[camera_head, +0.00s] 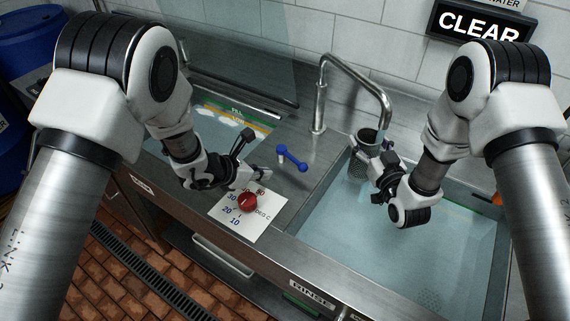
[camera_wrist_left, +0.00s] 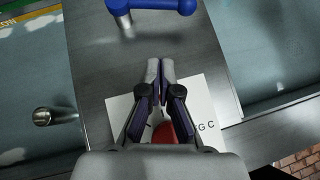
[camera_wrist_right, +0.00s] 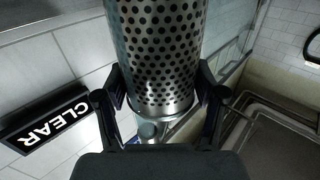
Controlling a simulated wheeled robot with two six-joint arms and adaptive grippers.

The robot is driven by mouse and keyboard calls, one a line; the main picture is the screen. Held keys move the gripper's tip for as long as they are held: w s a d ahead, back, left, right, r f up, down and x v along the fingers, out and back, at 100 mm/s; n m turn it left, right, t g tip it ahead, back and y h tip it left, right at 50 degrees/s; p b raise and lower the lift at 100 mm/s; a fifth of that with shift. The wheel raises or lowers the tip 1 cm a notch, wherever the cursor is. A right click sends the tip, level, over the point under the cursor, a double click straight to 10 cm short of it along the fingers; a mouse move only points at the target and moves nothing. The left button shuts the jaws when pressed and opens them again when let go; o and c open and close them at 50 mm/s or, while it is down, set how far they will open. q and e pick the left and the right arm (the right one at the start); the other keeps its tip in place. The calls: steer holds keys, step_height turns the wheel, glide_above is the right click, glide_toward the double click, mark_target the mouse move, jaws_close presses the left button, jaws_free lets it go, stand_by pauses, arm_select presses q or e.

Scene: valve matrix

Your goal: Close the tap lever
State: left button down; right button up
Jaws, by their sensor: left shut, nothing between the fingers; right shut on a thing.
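The blue tap lever (camera_head: 291,157) stands on the steel counter between the two basins, behind the dial card. It also shows at the top of the left wrist view (camera_wrist_left: 150,6). My left gripper (camera_head: 262,172) is shut and empty above the dial card, short of the lever and apart from it. In the left wrist view its fingertips (camera_wrist_left: 160,65) point toward the lever. My right gripper (camera_head: 372,150) is shut on a perforated metal cylinder (camera_head: 358,163), held over the right basin. The cylinder fills the upper middle of the right wrist view (camera_wrist_right: 160,50).
A red knob (camera_head: 247,202) sits on a white temperature card (camera_head: 222,222) in front of the lever. A curved steel faucet (camera_head: 320,95) rises behind the right basin (camera_head: 440,260). A sign reading CLEAR (camera_head: 480,25) hangs on the tiled wall. Water fills the right basin.

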arm_select(q)
steer(key=x, duration=0.4)
steer(key=w+d, duration=0.2)
steer(key=d, duration=0.1)
steer(key=shift+w+r, duration=0.1)
steer(key=shift+w, duration=0.15)
steer(key=shift+w+d+r, duration=0.1)
steer(key=shift+w+d, duration=0.05)
steer(key=shift+d, duration=0.1)
steer(key=shift+w+d, duration=0.15)
steer(key=shift+d, duration=0.4)
steer(key=shift+w+d, duration=0.15)
steer(key=shift+d, duration=0.4)
steer(key=v, duration=1.2)
